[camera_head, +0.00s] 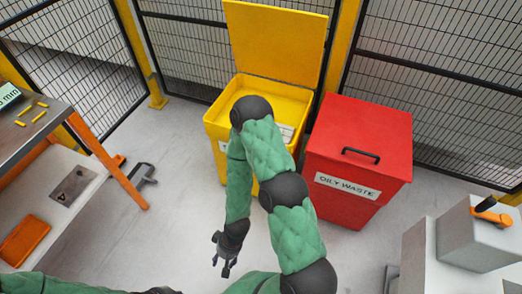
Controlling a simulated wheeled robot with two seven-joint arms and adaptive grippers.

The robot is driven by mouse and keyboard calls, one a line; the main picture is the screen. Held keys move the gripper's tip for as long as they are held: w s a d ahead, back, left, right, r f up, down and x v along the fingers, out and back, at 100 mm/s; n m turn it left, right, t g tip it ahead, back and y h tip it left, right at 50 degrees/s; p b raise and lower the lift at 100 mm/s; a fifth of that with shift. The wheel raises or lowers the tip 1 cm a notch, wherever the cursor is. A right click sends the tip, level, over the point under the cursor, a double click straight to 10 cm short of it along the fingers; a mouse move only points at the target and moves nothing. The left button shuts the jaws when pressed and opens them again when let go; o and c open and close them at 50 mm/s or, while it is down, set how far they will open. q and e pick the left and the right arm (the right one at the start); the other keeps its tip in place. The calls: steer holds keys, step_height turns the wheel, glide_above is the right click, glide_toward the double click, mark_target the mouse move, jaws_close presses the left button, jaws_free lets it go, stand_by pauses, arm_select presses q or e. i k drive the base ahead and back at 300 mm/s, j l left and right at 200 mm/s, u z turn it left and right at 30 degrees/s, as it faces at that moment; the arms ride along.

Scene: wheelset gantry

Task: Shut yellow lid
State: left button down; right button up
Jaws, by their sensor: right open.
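The yellow lid (275,42) stands raised at the back of the yellow bin (216,145), hinged along the rear rim. The bin is open at the top, and my right arm hides part of its opening and front label. My right gripper (220,267) hangs low in front of the bin, apart from it and from the lid. It points down over the floor, open and empty.
A red bin (371,128) labelled "OILY WASTE", closed with a black handle, stands right of the yellow bin. Mesh fence panels (180,45) with yellow posts stand behind. A workbench (30,130) is at left, a grey cabinet (432,262) at lower right.

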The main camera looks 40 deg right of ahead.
mark_target(284, 45)
steer(key=z, duration=1.4)
steer(key=i+j, duration=0.1)
